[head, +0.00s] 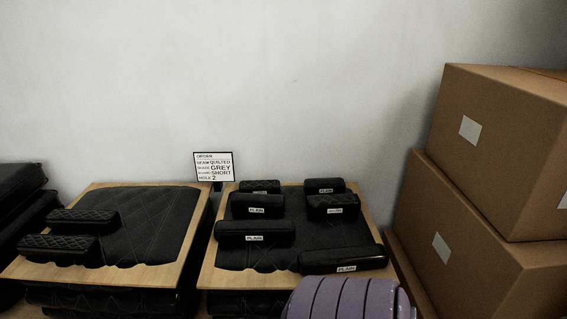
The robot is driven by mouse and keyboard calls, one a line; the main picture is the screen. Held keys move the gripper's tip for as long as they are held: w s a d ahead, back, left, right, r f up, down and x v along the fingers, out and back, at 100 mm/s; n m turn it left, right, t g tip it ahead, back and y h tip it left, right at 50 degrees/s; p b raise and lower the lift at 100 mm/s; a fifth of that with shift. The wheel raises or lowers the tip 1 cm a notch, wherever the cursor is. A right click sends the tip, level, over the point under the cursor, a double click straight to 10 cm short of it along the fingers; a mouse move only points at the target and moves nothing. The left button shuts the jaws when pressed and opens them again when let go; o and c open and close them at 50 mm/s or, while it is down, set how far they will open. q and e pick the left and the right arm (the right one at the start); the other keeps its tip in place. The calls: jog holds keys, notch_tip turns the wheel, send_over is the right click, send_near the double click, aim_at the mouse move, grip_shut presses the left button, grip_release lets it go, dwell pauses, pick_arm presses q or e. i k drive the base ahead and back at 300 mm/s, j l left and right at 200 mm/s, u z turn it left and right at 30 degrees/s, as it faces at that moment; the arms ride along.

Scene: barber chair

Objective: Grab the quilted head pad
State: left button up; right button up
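Several small black padded rolls lie on two wooden boards; which one is the head pad I cannot tell for certain. On the left board (190,250), a diamond-stitched pad (60,247) lies at the front left, with another quilted pad (83,219) just behind it. On the right board (212,262), pads carry small white labels. The front left pad (255,229), front right pad (342,257) and middle left pad (257,201) read PLAIN. The middle right pad (331,202) looks stitched; its label is too small to read. Neither of my grippers is in view.
An order card (213,166) behind the boards reads QUILTED, GREY, SHORT, 2. Stacked cardboard boxes (490,150) stand at the right. A ribbed lilac shape (345,300) covers part of the front edge. Dark cushions (20,205) are stacked at far left.

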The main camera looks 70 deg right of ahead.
aim_at(337, 204)
jog(key=z, duration=2.65)
jog(key=j+z, duration=0.1)
jog(key=j, duration=0.2)
jog(key=k+j+z, duration=0.15)
jog(key=j, duration=0.1)
